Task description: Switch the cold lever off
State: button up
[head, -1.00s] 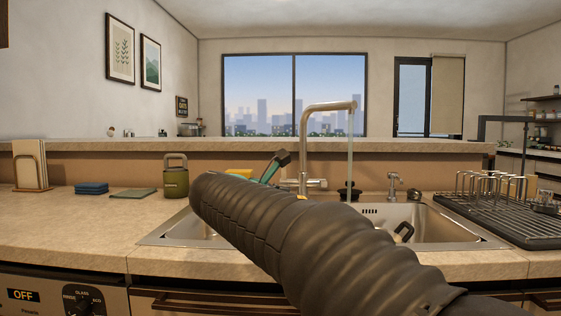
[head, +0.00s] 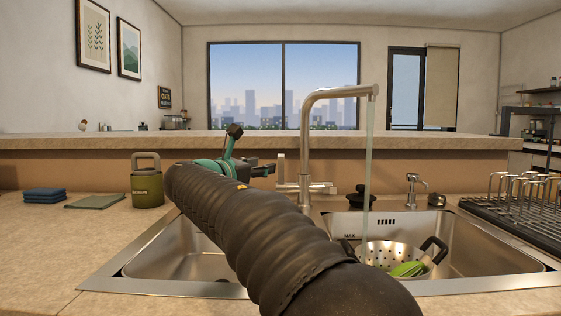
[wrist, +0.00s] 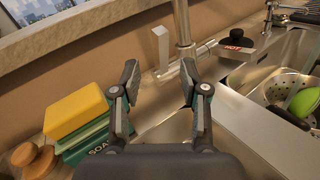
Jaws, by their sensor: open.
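A steel tap (head: 308,150) stands behind the sink, and water runs from its spout. It also shows in the wrist view (wrist: 183,25). A flat upright lever (head: 281,168) stands on the tap's left side; it also shows in the wrist view (wrist: 161,46). A second lever (wrist: 207,47) lies nearly level on the right side. Contact is not visible.
A colander (head: 385,253) with green food sits in the right basin under the stream. A yellow sponge (wrist: 77,108) and wooden-handled brush (wrist: 22,155) are left of my gripper. A green canister (head: 147,187) stands on the left counter. A raised ledge (head: 90,147) runs behind the tap.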

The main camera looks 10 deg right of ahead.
aim_at(279, 162)
jog(key=p+x, duration=0.1)
jog(key=x, duration=0.8)
jog(key=shift+w+d, duration=0.25)
jog(key=shift+d, duration=0.1)
grip_shut()
